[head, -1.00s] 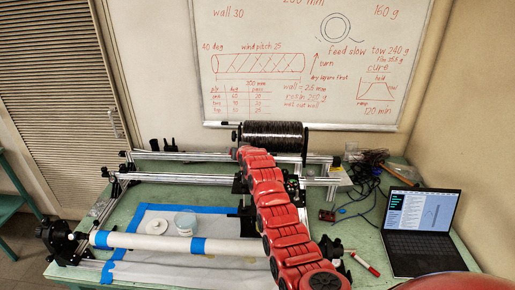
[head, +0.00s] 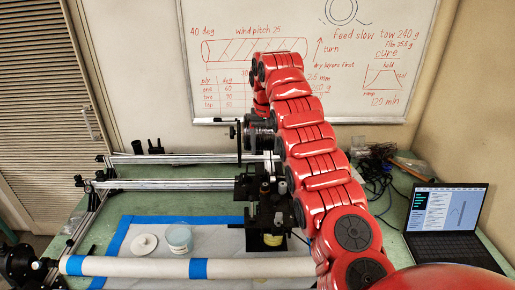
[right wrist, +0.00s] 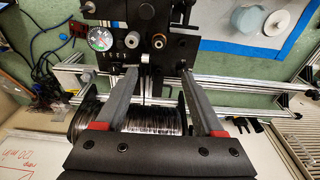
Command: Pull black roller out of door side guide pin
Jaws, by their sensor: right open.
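A dark roller (head: 265,190) stands upright on the door side of the black guide block (head: 262,218), with a lighter grey one (head: 281,187) beside it. In the right wrist view, small round parts (right wrist: 158,40) show on the black carriage beyond the fingertips; I cannot tell surely which is the black roller. My right gripper (right wrist: 157,76) is open and empty, its grey fingers spread wide and pointing towards the carriage, apart from the rollers. In the head view its fingers (head: 271,160) are mostly hidden by my red arm. My left gripper is not in view.
The black tow spool (right wrist: 150,117) lies behind the fingers. Aluminium rails (head: 165,184) cross the green table. A white tube with blue tape (head: 130,267), a cup (head: 179,238) and a laptop (head: 452,220) are nearby. Cables (head: 375,165) lie at the right.

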